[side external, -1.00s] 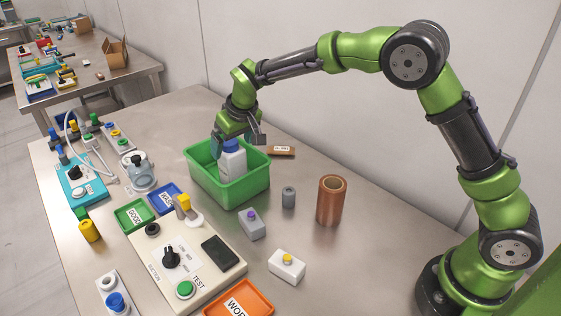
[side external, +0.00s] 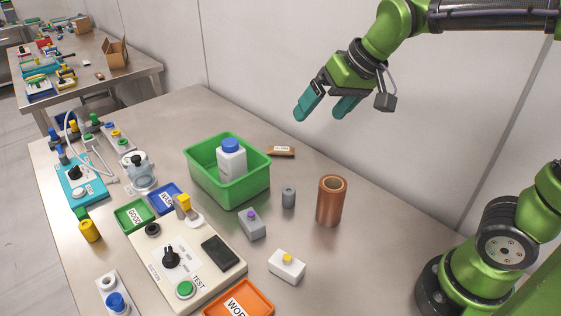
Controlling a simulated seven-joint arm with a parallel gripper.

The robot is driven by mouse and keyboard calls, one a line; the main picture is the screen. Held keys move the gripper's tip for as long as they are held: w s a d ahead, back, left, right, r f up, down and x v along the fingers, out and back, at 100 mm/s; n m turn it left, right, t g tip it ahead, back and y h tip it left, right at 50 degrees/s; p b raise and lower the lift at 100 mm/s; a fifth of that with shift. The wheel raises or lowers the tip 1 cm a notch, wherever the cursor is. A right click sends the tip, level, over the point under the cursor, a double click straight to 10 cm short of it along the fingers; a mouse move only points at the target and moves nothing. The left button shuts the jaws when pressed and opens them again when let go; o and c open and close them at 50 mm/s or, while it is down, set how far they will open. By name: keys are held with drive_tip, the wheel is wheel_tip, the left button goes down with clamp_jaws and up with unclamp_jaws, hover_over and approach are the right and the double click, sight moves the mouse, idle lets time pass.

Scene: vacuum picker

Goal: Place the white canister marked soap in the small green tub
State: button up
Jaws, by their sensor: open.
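A white canister with a blue cap (side external: 231,158) stands upright inside the small green tub (side external: 246,189). No soap marking can be read on it from here. The tub's near wall hides the canister's base. My gripper (side external: 325,112) is open and empty, with its teal fingers spread. It is in the air to the upper right of the tub, well apart from the canister.
A copper-coloured cylinder (side external: 330,201) and a small grey cylinder (side external: 288,196) stand right of the tub. A grey block with a purple button (side external: 252,223) and a white block with a yellow button (side external: 287,266) lie nearer. A beige test panel (side external: 205,285) fills the front.

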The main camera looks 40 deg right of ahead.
drive_tip(key=s+d+f+m+t, duration=0.1)
drive_tip(key=s+f, duration=0.2)
drive_tip(key=s, duration=0.8)
drive_tip(key=shift+s+d+f, duration=0.15)
drive_tip(key=shift+s, duration=0.05)
